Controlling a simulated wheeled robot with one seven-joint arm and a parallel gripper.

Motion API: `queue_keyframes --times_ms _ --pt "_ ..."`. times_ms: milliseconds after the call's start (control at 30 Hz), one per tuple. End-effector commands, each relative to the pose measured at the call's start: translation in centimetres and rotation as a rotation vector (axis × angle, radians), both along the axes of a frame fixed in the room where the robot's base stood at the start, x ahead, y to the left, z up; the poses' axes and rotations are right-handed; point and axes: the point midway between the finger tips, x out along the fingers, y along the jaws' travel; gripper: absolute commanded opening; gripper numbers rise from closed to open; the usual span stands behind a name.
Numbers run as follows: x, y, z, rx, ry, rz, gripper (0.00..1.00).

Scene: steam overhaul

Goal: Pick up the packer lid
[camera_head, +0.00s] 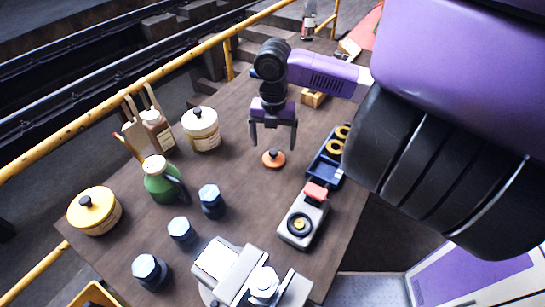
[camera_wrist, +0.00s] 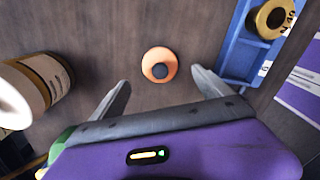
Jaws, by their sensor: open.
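A small orange disc with a dark knob, which fits the packer lid (camera_head: 273,158), lies flat on the brown table (camera_head: 240,185) in the head view. In the wrist view the packer lid (camera_wrist: 159,65) lies ahead of and between the fingertips, with bare table around it. My gripper (camera_head: 273,146) points down above the table close to the lid, jaws apart and empty. In the wrist view both fingers of my gripper (camera_wrist: 160,82) are spread wide and do not touch the lid.
A blue tray (camera_head: 322,171) with brass rings stands right of the lid. A grey device with a red part (camera_head: 304,218) is nearer. A cream pot (camera_head: 201,129), green jug (camera_head: 162,180) and several dark hex-topped pieces stand left and in front. Bare table surrounds the lid.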

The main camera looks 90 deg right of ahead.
Motion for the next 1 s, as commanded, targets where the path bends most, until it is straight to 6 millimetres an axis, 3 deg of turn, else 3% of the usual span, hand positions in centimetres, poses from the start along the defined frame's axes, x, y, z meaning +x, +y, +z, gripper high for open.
queue_keyframes --times_ms 433,733,1000 --pt "-0.1 -0.1 -5.3 0.000 -0.002 -0.004 0.89" --pt "-0.1 -0.1 -5.9 -0.002 -0.003 -0.003 0.89" --pt "-0.1 -0.1 -5.9 -0.002 -0.003 -0.003 0.38"
